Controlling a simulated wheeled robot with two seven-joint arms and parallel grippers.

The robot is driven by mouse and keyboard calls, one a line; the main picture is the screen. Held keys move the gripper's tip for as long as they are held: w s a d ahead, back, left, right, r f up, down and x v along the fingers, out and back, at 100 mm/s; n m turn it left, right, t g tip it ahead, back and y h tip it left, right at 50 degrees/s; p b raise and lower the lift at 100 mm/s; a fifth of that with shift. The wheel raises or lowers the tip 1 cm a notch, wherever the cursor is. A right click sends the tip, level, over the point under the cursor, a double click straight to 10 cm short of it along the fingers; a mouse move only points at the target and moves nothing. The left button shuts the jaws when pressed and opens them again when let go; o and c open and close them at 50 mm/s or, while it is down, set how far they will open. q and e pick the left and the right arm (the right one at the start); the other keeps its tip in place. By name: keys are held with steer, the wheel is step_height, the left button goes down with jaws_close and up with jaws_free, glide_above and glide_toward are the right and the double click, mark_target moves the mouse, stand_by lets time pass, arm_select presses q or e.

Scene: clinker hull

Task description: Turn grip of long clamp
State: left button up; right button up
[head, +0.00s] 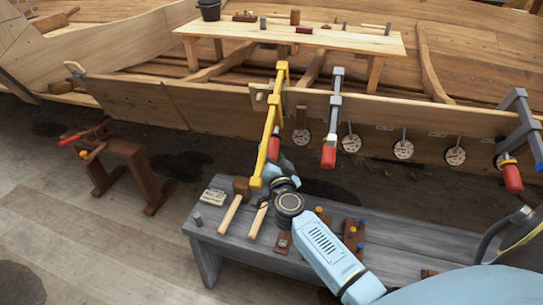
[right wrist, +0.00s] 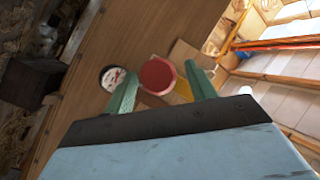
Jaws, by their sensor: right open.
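The long clamp (head: 269,135) is yellow and hangs on the upper edge of the hull plank, its bar slanting down toward me. Its red grip (head: 274,146) shows beside the bar in the head view. In the right wrist view the red grip (right wrist: 157,75) appears end-on, round, between two green fingers. In the head view my right gripper (head: 276,168) is partly hidden by the yellow bar. My left gripper is not in view.
Grey clamps with red grips hang on the hull plank, one (head: 336,105) close right, another (head: 524,130) far right. Round discs (head: 403,149) line the plank. A grey bench (head: 215,232) with mallets stands below my arm. A wooden stand (head: 130,160) is at left.

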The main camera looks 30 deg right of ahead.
steer(key=shift+w+d, duration=0.25)
steer(key=shift+w, duration=0.45)
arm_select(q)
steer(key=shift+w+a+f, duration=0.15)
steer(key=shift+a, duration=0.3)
arm_select(e)
steer(key=c, duration=1)
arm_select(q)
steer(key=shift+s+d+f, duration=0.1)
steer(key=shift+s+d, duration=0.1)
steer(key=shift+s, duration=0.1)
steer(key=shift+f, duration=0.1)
